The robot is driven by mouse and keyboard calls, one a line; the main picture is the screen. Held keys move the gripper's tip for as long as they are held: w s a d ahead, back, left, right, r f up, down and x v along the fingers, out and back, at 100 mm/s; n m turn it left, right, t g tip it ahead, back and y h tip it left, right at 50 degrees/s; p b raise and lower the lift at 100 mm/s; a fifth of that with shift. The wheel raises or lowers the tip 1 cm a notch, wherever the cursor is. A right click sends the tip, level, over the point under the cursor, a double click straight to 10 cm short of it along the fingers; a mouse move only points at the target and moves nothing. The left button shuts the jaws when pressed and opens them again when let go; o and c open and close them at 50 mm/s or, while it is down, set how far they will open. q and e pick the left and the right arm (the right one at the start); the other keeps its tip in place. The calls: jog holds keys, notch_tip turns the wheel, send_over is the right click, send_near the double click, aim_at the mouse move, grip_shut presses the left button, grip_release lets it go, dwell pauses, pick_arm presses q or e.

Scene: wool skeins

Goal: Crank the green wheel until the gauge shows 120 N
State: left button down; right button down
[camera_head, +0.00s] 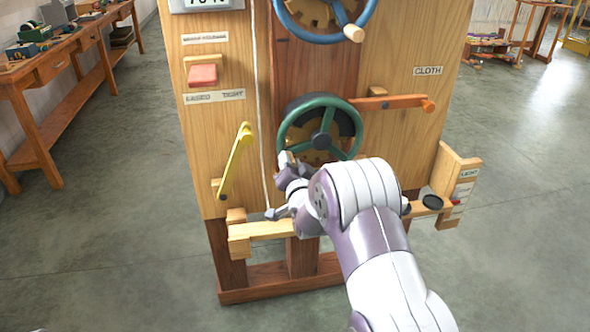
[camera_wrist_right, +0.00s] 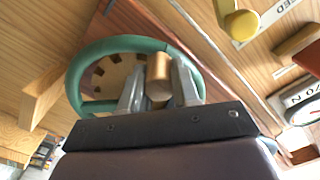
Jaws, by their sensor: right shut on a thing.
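The green wheel (camera_head: 322,99) is on the front of the wooden machine, below a blue wheel. In the right wrist view its green rim (camera_wrist_right: 78,72) lies behind my fingers. My right gripper (camera_head: 287,162) is at the wheel's lower left. It is shut on the wheel's wooden crank handle (camera_wrist_right: 158,72), which sits between the two fingers in the wrist view. The gripper hides this handle in the head view. A gauge display (camera_head: 207,4) is cut off at the top and seems to read 70. A plate (camera_wrist_right: 303,96) in the wrist view shows upside-down characters like 70 N. My left gripper is out of view.
The blue wheel (camera_head: 357,24) with a wooden knob is above. An orange lever (camera_head: 395,102) is right of the green wheel, a yellow lever (camera_head: 236,160) left. A red block (camera_head: 202,76) and a vertical cord are at upper left.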

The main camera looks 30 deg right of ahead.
aim_at(285, 140)
jog(key=shift+a+r+m, duration=0.2)
jog(key=shift+r+m, duration=0.9)
jog(key=shift+m, duration=0.1)
jog(key=shift+r+m, duration=0.85)
jog(key=shift+m, duration=0.15)
jog(key=shift+d+r, duration=0.1)
jog(key=c, duration=0.8)
grip_release()
jog(key=p+v, duration=0.1)
jog(key=v, duration=1.1)
jog(key=shift+s, duration=0.3)
